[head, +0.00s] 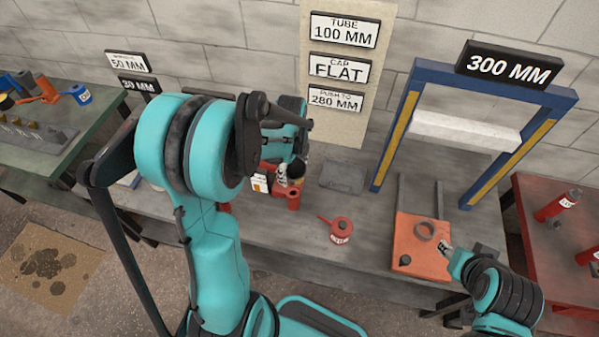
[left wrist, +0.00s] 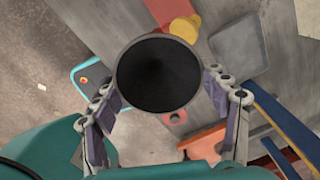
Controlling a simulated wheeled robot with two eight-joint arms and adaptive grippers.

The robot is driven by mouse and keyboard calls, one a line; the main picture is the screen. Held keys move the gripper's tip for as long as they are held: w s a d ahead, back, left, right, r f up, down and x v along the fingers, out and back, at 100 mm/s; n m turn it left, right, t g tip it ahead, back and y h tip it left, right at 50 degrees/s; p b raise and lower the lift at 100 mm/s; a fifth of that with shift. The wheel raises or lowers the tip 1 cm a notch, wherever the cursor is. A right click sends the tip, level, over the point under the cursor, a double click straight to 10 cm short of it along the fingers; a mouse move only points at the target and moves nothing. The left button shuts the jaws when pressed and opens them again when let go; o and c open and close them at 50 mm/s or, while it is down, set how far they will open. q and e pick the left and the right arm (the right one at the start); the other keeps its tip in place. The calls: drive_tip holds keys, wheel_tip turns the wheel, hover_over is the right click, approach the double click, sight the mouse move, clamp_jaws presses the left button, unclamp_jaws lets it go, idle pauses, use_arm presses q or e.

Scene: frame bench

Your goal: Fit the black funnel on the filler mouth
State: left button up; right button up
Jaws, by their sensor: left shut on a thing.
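My left gripper (head: 287,150) hangs above the middle bench, partly hidden by its own arm. In the left wrist view, its two fingers (left wrist: 164,90) are closed on the sides of the black funnel (left wrist: 158,75). The funnel's wide round mouth faces the camera and its inside is dark; its lower end is hidden. I cannot tell a filler mouth for certain; red parts (head: 293,200) stand just below the gripper in the head view. My right gripper (head: 446,249) is at the orange board (head: 408,265), and its fingers are too small to read.
A red can with a spout (head: 340,230) stands on the bench right of the left gripper. A grey plate (head: 343,178) lies behind it. A blue and yellow frame (head: 400,130) rises at the right. The bench's front middle is clear.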

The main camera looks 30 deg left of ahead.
sight(294, 184)
use_arm(q)
drive_tip(key=shift+f, duration=0.15)
drive_tip(key=shift+f+b, duration=2.55)
drive_tip(key=shift+f, duration=0.25)
drive_tip(key=shift+f+b, duration=1.55)
drive_tip(key=shift+b, duration=0.05)
drive_tip(key=shift+r, duration=0.15)
drive_tip(key=shift+r+p, duration=1.05)
drive_tip(key=shift+r, duration=0.15)
idle(0.8)
drive_tip(key=shift+f+b, duration=0.2)
drive_tip(key=shift+b, duration=0.15)
